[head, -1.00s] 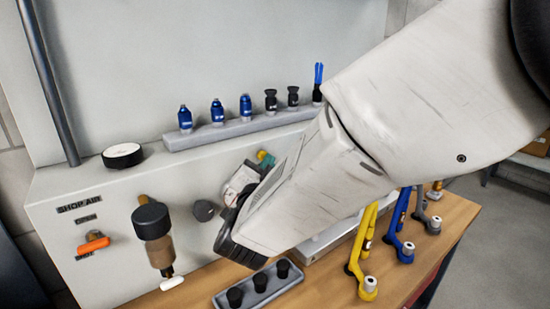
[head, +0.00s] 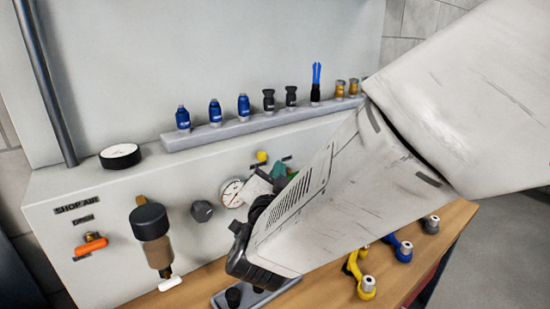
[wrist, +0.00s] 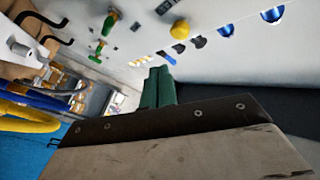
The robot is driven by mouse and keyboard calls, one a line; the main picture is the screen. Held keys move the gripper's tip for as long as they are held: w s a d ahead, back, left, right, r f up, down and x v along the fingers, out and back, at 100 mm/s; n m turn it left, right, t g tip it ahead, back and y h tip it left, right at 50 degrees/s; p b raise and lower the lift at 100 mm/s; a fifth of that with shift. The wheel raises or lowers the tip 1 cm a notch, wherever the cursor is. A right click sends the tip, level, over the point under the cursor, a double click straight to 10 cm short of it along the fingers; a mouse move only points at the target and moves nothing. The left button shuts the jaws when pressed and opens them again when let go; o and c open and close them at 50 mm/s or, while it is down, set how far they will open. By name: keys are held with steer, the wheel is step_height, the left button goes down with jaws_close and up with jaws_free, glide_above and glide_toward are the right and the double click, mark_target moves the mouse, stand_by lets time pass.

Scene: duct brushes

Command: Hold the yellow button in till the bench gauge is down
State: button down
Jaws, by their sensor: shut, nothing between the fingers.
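The yellow button (head: 262,156) is on the front of the grey panel, and it also shows in the wrist view (wrist: 180,29). A round white gauge (head: 231,193) with red marks is left of and below it; its needle is too small to read. My gripper (head: 279,170) is in front of the panel, right of and a little below the button. In the wrist view its green fingers (wrist: 158,75) are together with nothing between them. Their tips look apart from the button. My wrist hides the panel below and to the right.
A black-rimmed white dial (head: 121,156) lies on the ledge. A grey rack (head: 205,134) of fittings runs above the button. A dark knob (head: 202,211) and a brown filter bowl (head: 153,235) stick out at left. Yellow (head: 361,280) and blue (head: 398,247) hose ends are at right.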

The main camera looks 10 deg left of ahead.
steer(key=shift+s+d, duration=0.75)
steer(key=shift+d, duration=0.05)
